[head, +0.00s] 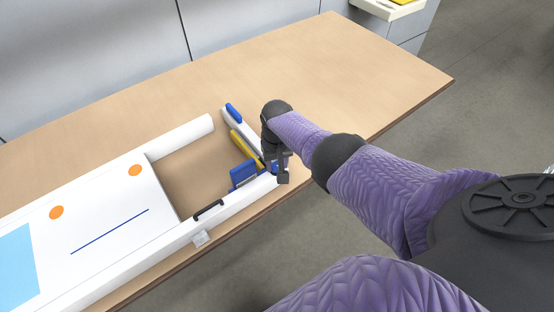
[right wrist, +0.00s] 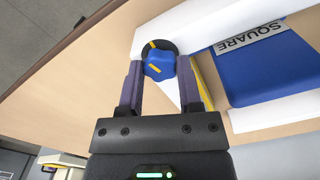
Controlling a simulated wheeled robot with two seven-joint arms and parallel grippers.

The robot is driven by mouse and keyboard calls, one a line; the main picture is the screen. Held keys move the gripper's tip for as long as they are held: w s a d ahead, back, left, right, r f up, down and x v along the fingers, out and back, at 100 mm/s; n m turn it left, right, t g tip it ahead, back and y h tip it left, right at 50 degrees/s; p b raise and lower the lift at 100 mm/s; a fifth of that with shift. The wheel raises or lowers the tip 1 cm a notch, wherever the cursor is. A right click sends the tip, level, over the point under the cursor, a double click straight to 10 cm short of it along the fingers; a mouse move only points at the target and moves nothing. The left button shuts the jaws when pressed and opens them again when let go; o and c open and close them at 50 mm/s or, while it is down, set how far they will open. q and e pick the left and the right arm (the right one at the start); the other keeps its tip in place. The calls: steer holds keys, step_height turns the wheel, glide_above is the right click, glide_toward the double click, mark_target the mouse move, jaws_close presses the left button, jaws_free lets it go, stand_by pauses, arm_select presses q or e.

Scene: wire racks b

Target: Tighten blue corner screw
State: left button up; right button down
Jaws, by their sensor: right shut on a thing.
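The blue corner screw (right wrist: 158,63) is a lobed knob with a yellow mark, set on a black round base at the end of a white rail (right wrist: 190,25). My right gripper (right wrist: 162,72) has its two fingers on either side of the knob and is shut on it. In the head view my right gripper (head: 278,172) reaches down to the near right corner of the white frame (head: 235,201), and only a little blue of the knob shows there. My left gripper is not in view.
A blue block (head: 243,174) and a yellow bar (head: 245,147) lie beside the gripper. A white panel (head: 100,215) with orange dots covers the left. A black handle (head: 209,210) sits on the near rail. The wooden table (head: 330,75) is clear at the back right.

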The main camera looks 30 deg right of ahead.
steer(key=shift+m, duration=1.2)
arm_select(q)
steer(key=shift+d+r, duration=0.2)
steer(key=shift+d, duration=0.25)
arm_select(e)
steer(key=shift+m, duration=0.4)
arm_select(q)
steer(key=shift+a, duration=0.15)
arm_select(e)
steer(key=c, duration=0.7)
jaws_free()
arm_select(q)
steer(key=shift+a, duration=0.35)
arm_select(e)
steer(key=o, duration=0.4)
